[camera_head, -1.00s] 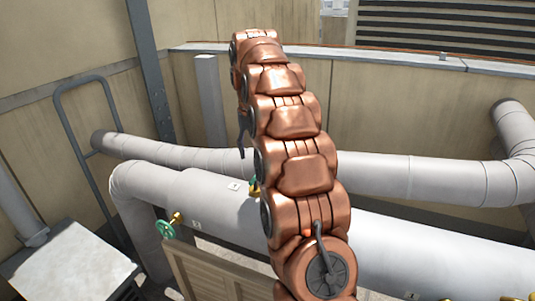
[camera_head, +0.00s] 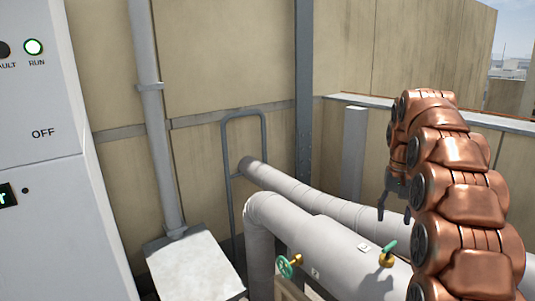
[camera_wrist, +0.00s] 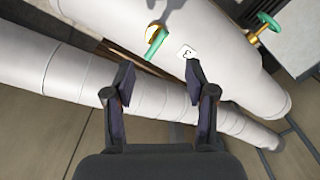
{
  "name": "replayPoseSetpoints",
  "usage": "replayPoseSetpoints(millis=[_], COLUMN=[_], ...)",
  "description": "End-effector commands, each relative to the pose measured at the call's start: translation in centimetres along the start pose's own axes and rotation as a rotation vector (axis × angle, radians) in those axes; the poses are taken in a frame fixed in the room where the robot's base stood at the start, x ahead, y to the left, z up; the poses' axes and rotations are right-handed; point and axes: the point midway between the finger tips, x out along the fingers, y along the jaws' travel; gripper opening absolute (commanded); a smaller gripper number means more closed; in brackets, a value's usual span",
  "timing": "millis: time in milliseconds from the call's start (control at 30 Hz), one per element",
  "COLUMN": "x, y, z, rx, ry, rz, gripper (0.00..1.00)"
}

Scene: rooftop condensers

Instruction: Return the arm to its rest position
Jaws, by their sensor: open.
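My copper-coloured arm (camera_head: 460,195) rises on the right side of the head view, bent over at the top. My gripper (camera_head: 394,210) hangs from its far end, pointing down above the white pipes. In the wrist view my gripper (camera_wrist: 160,80) is open, its two dark fingers apart with nothing between them. A large white pipe (camera_wrist: 215,55) lies beyond the fingertips. It carries a green lever handle (camera_wrist: 155,45) on a brass valve and a tag marked 3 (camera_wrist: 187,53). In the head view the green lever (camera_head: 389,248) stands below my gripper, apart from it.
A green round handwheel (camera_head: 285,267) sits on the pipe at left. A thinner wrapped pipe (camera_head: 300,190) runs behind. A white cabinet (camera_head: 50,200) with a lit RUN lamp (camera_head: 33,47) stands at far left. A grey rail (camera_head: 227,165) and a low box (camera_head: 190,268) are nearby.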

Motion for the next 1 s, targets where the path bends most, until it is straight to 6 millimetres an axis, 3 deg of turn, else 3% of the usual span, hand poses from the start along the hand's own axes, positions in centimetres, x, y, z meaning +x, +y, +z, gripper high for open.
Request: replayPoseSetpoints(millis=[167, 500, 1000], x=[-1.5, -2.1, -0.7], y=[-2.7, -6.8, -8.8], z=[3.9, 12.6, 27.1], rx=[-0.061, -0.172, -0.303], ry=[-0.016, -0.054, -0.097], rz=[-0.002, -0.002, 0.014], gripper=[0.56, 0.56, 0.56])
